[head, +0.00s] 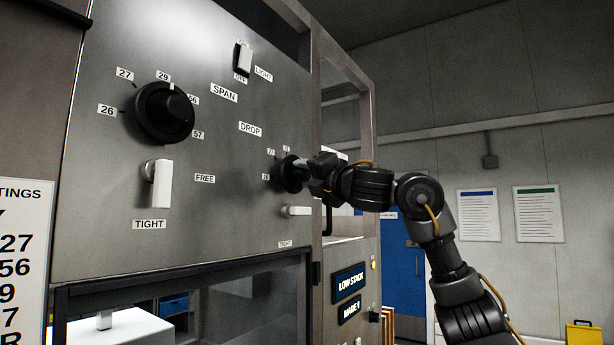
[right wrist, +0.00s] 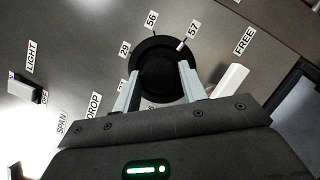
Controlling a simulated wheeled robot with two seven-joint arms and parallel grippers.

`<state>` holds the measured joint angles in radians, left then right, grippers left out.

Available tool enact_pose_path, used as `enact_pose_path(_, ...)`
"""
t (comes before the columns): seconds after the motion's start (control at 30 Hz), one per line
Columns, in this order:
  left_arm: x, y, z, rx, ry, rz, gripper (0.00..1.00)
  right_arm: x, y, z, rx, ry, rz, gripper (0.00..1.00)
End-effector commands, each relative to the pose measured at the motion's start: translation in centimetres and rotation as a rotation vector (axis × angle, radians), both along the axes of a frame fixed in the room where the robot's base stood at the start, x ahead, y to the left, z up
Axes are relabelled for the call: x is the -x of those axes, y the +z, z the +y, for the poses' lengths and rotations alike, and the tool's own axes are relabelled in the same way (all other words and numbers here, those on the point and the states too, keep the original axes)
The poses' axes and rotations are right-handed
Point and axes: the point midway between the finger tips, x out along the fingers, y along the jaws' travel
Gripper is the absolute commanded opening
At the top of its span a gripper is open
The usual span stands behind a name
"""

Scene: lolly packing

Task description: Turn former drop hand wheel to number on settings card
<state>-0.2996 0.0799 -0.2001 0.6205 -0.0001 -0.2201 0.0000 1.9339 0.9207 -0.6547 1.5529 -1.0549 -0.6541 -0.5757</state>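The drop hand wheel (head: 289,173) is a small black wheel on the grey panel, right of the "DROP" label (head: 250,129). In the right wrist view the wheel (right wrist: 161,45) shows number labels 29, 56 and 57 around it; others are hidden behind my gripper. My right gripper (right wrist: 160,72) has its pale fingers on both sides of the wheel's dark hub, seemingly touching it. In the head view the gripper (head: 307,168) reaches the hub from the right. The settings card (head: 28,255) is cut off at the left edge. My left gripper is out of view.
The larger black span wheel (head: 165,112) is at the panel's upper left. A white lever (head: 158,184) is below it, and another white lever (head: 296,211) is just under the drop wheel. The light switch (head: 243,58) is above. A metal frame post (head: 316,120) is close to my right gripper.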

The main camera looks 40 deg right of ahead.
Motion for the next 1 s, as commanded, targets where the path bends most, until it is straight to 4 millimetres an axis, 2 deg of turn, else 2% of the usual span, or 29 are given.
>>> enact_pose_path(0.03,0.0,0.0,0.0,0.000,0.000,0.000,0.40,0.0,0.0,0.0,0.000,0.000,0.000,0.49)
enact_pose_path(0.1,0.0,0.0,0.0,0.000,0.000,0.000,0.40,0.0,0.0,0.0,0.001,0.000,0.000,0.58)
enact_pose_path(0.47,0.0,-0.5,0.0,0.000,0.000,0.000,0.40,0.5,-0.3,0.0,0.002,0.000,-0.001,0.58)
enact_pose_path(0.57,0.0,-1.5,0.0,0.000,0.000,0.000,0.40,1.9,-0.7,0.0,0.002,0.000,-0.004,0.58)
enact_pose_path(0.8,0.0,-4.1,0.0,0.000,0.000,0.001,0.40,6.6,-2.0,0.1,0.002,0.000,-0.006,0.58)
enact_pose_path(1.0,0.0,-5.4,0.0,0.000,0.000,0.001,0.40,9.5,-2.6,0.1,0.003,-0.001,-0.003,0.58)
